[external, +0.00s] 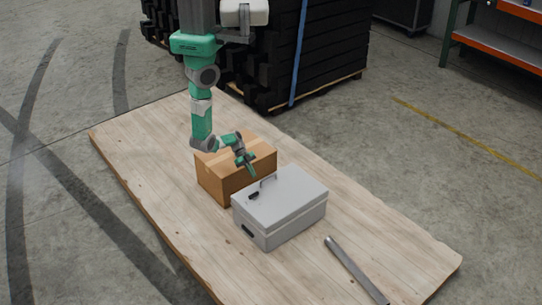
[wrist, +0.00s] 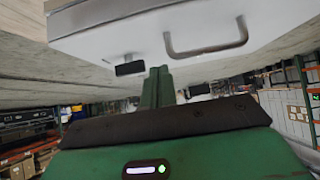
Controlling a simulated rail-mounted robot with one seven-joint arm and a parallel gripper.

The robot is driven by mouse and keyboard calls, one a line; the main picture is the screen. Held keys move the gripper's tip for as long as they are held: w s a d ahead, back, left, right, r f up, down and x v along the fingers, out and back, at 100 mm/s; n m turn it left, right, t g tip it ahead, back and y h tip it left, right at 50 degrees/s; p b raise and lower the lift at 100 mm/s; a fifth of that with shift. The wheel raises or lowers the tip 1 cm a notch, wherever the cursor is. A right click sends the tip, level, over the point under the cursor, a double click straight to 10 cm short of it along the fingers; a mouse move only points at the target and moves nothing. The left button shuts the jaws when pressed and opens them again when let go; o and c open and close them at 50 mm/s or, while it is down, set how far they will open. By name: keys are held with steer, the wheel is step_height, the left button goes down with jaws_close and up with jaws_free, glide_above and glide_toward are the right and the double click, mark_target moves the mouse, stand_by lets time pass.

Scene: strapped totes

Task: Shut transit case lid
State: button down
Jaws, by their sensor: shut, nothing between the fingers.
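The grey transit case (external: 285,222) stands on the wooden table. Its lid (external: 293,194) lies down over the box, looking level, with a seam line below it; whether it is fully seated I cannot tell. A handle (external: 268,181) and a small black fitting (external: 254,195) show on the lid. In the wrist view the pale lid (wrist: 100,25) fills the top, with the handle (wrist: 206,48) and the black fitting (wrist: 130,67). My gripper (external: 252,174) is shut and empty, just beside the lid's handle edge; its fingers (wrist: 158,88) point towards the lid. Contact is unclear.
A brown cardboard box (external: 225,182) stands close behind the case, under my forearm. A grey metal bar (external: 355,268) lies on the table (external: 135,175) to the right. A stack of black totes (external: 320,55) with a blue strap stands behind the table.

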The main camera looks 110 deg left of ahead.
steer(key=s+a+f, duration=0.1)
steer(key=s, duration=0.1)
steer(key=s+a+f+b, duration=0.1)
steer(key=s, duration=0.1)
steer(key=s+a+f+b, duration=0.1)
steer(key=s, duration=0.1)
steer(key=shift+s+a, duration=0.1)
steer(key=shift+a, duration=0.25)
steer(key=shift+s+a+f, duration=0.1)
steer(key=shift+s+f, duration=0.05)
steer(key=shift+s, duration=0.15)
